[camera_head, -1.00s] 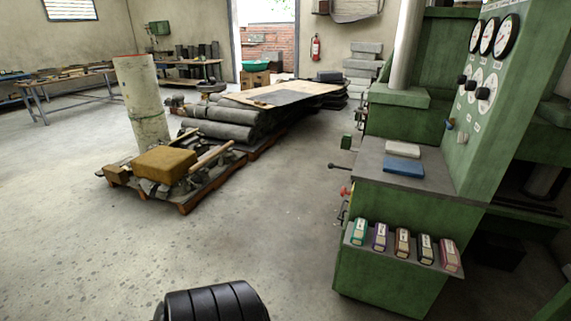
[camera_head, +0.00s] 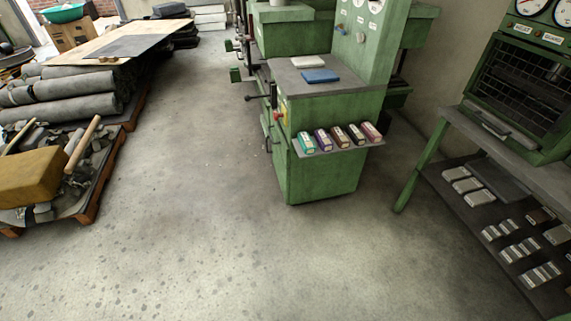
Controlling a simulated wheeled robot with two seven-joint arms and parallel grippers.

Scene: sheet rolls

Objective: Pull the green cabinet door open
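The green machine cabinet (camera_head: 325,178) stands right of centre in the head view, upright on the concrete floor. A small shelf on its near side holds several coloured boxes (camera_head: 340,137). Dark handles and levers (camera_head: 262,97) stick out on its left side. That side is seen at a steep angle, so I cannot tell a door's outline or whether one is open. Neither of my grippers is in view.
A pallet (camera_head: 92,205) with a yellow-brown block (camera_head: 33,178) stands at left, before stacked grey rolls (camera_head: 70,92). A green-legged bench (camera_head: 425,168) with a lower shelf stands at right. The floor (camera_head: 190,200) between is clear.

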